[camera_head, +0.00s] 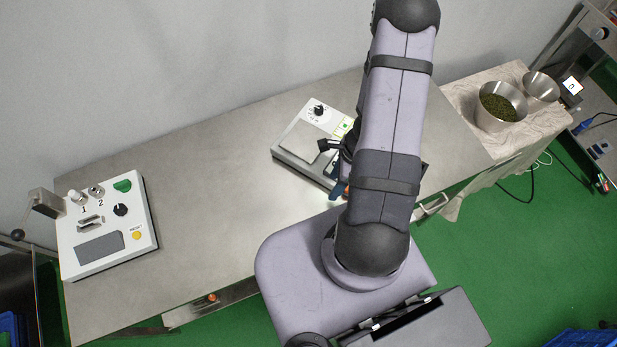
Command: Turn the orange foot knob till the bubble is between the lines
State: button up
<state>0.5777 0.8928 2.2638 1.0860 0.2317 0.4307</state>
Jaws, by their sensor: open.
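A white and grey levelling scale (296,146) stands on the steel table, partly behind my arm. It has a flat grey plate, a black dial (319,110) and a small green-yellow bubble level (346,125) near its right edge. The bubble and its lines are too small to read. A small patch of orange, seemingly the foot knob (347,189), shows at the scale's front corner beside my arm. My gripper (337,193) is low at that corner, open and mostly hidden by my arm. I cannot tell whether it is around the knob or touching it.
A white control box (108,210) with a dial, a yellow button and a dark screen stands at the table's left end. At the right, metal bowls (502,103) stand on a cloth-covered surface, one holding green leaves. The table (215,190) between box and scale is clear.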

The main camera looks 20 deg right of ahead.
jog(key=s+a+r+n+g+y, duration=0.2)
jog(key=s+a+r+n, duration=0.2)
jog(key=s+a+n, duration=0.3)
jog(key=s+d+r+n+g+h+b, duration=0.2)
jog(key=s+r+n+g+b, duration=0.15)
jog(key=r+n, duration=0.6)
jog(key=w+a+n+t+h+b, duration=0.2)
jog(key=w+a+n+t+b, duration=0.2)
jog(key=w+n+t+b, duration=0.1)
jog(key=shift+w+a+n+h+b, duration=0.2)
jog(key=shift+w+n+h+b, duration=0.3)
jog(key=shift+w+n, duration=1)
jog(key=shift+w+m+t, duration=0.25)
